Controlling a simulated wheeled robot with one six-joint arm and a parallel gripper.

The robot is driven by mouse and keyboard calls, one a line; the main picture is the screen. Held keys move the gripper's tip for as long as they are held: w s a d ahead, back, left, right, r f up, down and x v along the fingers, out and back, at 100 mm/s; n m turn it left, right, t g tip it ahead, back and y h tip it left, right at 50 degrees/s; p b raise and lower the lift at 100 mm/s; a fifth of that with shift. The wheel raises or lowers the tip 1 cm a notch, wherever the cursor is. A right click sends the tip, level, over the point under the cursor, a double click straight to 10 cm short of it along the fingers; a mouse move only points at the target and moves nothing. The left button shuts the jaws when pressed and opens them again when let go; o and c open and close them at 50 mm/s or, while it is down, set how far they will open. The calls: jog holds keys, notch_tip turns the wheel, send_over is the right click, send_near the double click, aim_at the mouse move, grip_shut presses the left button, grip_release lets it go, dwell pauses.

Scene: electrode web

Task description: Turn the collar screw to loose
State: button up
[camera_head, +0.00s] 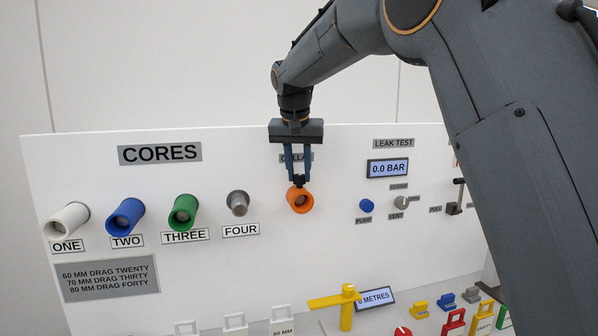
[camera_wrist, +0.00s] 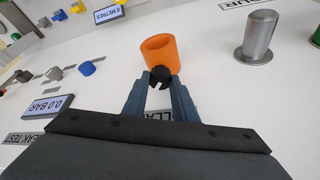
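The orange collar (camera_head: 301,203) sticks out from the white panel under a label that my gripper partly covers. It also shows in the wrist view (camera_wrist: 159,50) as a hollow orange cylinder. A small black collar screw (camera_wrist: 160,78) with a notch sits on the collar's side facing my gripper. My gripper (camera_wrist: 161,82) has its two blue-grey fingers apart, with the tips at either side of the screw. In the head view my gripper (camera_head: 298,176) points down at the screw from above. Whether the fingertips press on the screw or stand just clear cannot be told.
Cores one to four stick out to the left: white (camera_head: 68,219), blue (camera_head: 126,216), green (camera_head: 184,213) and grey (camera_head: 238,203). A display (camera_head: 388,168) reads 0.0 BAR at right, above a blue pump button (camera_head: 366,206). A yellow post (camera_head: 347,307) stands below.

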jog(key=shift+c, duration=0.4)
jog(key=n+y, duration=0.1)
jog(key=n, duration=0.1)
jog(key=shift+d+n, duration=0.15)
jog(key=shift+n, duration=0.25)
jog(key=shift+w+d+r+n+y, duration=0.1)
jog(key=shift+n+y, duration=0.9)
jog(key=shift+n, duration=1.4)
jog(key=o, duration=0.8)
jog(key=shift+c, duration=0.2)
jog(key=b+v, duration=0.2)
jog(key=v, duration=0.5)
jog(key=shift+r, duration=0.45)
jog(key=shift+d, duration=0.1)
